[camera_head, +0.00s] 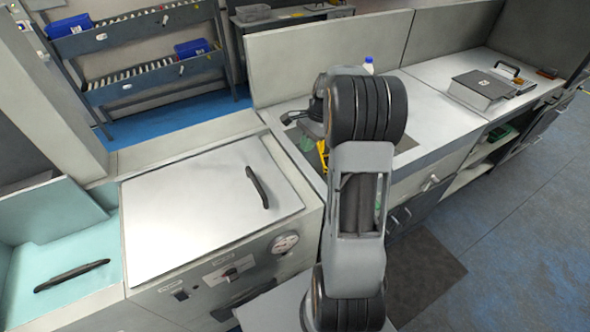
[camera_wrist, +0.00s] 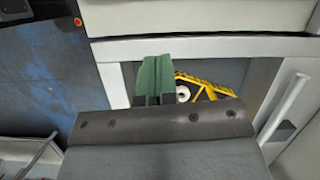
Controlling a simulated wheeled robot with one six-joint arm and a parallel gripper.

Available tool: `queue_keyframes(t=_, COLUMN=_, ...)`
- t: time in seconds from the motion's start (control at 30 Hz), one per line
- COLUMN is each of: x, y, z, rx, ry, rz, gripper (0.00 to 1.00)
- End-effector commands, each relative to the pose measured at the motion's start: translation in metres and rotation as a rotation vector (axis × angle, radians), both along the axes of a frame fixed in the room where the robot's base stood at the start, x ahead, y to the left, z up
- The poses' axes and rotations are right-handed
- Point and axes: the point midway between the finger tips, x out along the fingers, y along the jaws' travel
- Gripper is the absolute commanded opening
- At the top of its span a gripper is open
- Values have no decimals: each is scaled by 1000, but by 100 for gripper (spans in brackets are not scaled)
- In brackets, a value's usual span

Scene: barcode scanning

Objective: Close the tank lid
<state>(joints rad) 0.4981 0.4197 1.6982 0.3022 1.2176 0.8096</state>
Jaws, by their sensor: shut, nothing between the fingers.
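A flat, pale tank lid (camera_head: 205,205) with a black bar handle (camera_head: 257,187) lies level on top of the cabinet left of my arm. It looks flush with the frame around it. To its left is a teal tank surface (camera_head: 75,245) with a black handle (camera_head: 72,276); I cannot tell whether that is a second lid. My gripper's green fingers (camera_wrist: 155,80) show together and empty in the wrist view. They are over the worktop right of the pale lid, apart from both handles. My arm hides most of the gripper in the head view.
A yellow stand (camera_wrist: 205,85) and a white roll (camera_wrist: 183,93) are beyond the fingers. A grey box (camera_head: 482,88) sits on the right counter. A white bottle with a blue cap (camera_head: 368,66) stands behind my arm. Racks with blue bins (camera_head: 68,26) are at the back left.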

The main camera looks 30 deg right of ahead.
Motion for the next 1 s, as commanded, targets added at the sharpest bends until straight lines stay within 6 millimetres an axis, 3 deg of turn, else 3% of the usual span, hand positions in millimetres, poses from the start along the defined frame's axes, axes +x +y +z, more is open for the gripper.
queue_keyframes(t=0.1, x=3, y=-17, z=-10, rx=34, ry=36, rz=-88, gripper=0)
queue_keyframes(t=0.27, x=5, y=-19, z=-25, rx=50, ry=51, rz=-129, gripper=0)
queue_keyframes(t=0.77, x=4, y=14, z=-108, rx=49, ry=53, rz=-129, gripper=0)
queue_keyframes(t=1.0, x=5, y=43, z=-104, rx=48, ry=49, rz=-127, gripper=0)
